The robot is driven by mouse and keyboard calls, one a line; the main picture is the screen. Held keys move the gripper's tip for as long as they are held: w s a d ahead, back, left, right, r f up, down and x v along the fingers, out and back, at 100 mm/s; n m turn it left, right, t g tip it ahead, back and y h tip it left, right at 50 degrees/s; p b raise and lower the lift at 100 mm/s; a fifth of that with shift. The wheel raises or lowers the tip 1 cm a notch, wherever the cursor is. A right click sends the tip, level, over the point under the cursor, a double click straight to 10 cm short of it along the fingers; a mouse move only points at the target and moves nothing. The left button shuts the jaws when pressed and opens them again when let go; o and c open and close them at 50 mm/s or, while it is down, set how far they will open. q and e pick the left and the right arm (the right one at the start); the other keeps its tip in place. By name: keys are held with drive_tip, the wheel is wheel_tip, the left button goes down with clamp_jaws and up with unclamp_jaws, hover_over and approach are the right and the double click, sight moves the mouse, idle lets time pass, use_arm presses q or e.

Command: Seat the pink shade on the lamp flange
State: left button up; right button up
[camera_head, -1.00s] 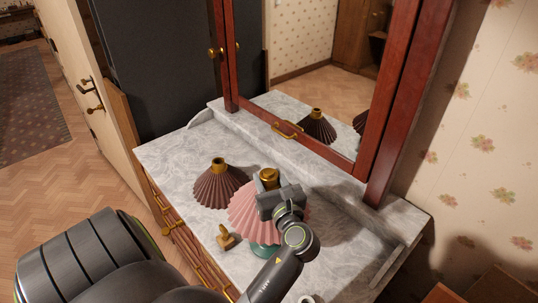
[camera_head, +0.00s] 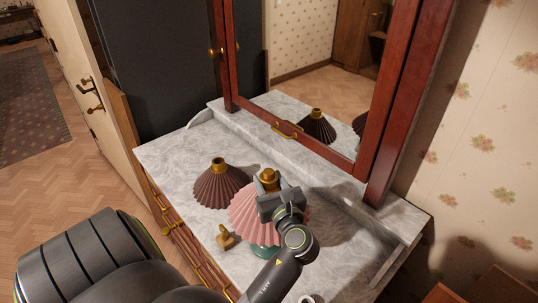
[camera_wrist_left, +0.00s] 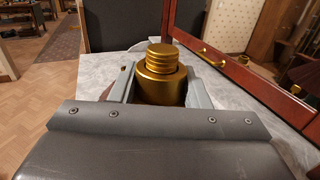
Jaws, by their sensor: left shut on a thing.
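The pink pleated shade (camera_head: 247,216) stands upright over a teal lamp base (camera_head: 263,252) on the marble dresser top. Its gold top collar (camera_head: 268,174) points up. My left gripper (camera_head: 268,184) is shut on the collar. The left wrist view shows the ringed gold collar (camera_wrist_left: 161,76) between the two grey fingers. The flange is hidden under the shade, so I cannot tell whether the shade rests on it. My right gripper is not in view.
A dark brown pleated shade (camera_head: 220,186) with a gold collar stands close to the left. A small gold-and-wood object (camera_head: 226,238) lies near the front edge. A mirror (camera_head: 300,80) rises behind. The marble top (camera_head: 180,150) is clear at the back left.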

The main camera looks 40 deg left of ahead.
sight(272, 187)
use_arm(q)
drive_tip(key=shift+f+p, duration=0.15)
drive_tip(key=shift+p, duration=0.2)
idle(0.8)
drive_tip(key=o, duration=1.1)
drive_tip(key=shift+s+d, duration=0.15)
drive_tip(key=shift+d, duration=0.05)
drive_tip(key=shift+p+v, duration=0.3)
drive_tip(key=shift+v, duration=1.15)
drive_tip(key=o, duration=0.6)
drive_tip(key=shift+c, duration=0.2)
